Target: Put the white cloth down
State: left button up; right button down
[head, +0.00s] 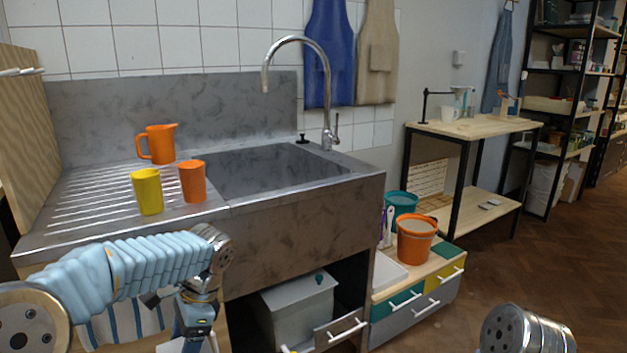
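A white cloth with blue stripes (125,328) shows at the lower left, below and partly behind my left forearm. It hangs in front of the wooden cabinet front; its lower part is cut off by the picture edge. My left gripper (197,338) points down at the bottom edge, just right of the cloth. Its fingertips are not clear, and I cannot tell whether it touches or holds anything. No plain white cloth is in view. Only a rounded metal part of my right arm shows at the bottom right; its gripper is out of view.
An orange jug (160,144), yellow cup (147,191) and orange cup (192,181) stand on the ribbed drainboard (85,205). The sink basin (270,172) looks empty. An orange bucket (415,240) stands on a low drawer unit (418,305). Floor at right is clear.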

pick_arm(q)
jog(key=s+d+f+n+g+h, duration=0.1)
jog(key=d+f+n+h, duration=0.1)
jog(key=f+n, duration=0.3)
jog(key=s+d+f+n+g+h, duration=0.1)
jog(key=f+n, duration=0.5)
jog(key=f, duration=0.8)
jog(key=shift+s+d+f+n+h, duration=0.15)
jog(key=shift+s+d+n+h, duration=0.2)
jog(key=shift+d, duration=0.35)
jog(key=shift+w, duration=0.1)
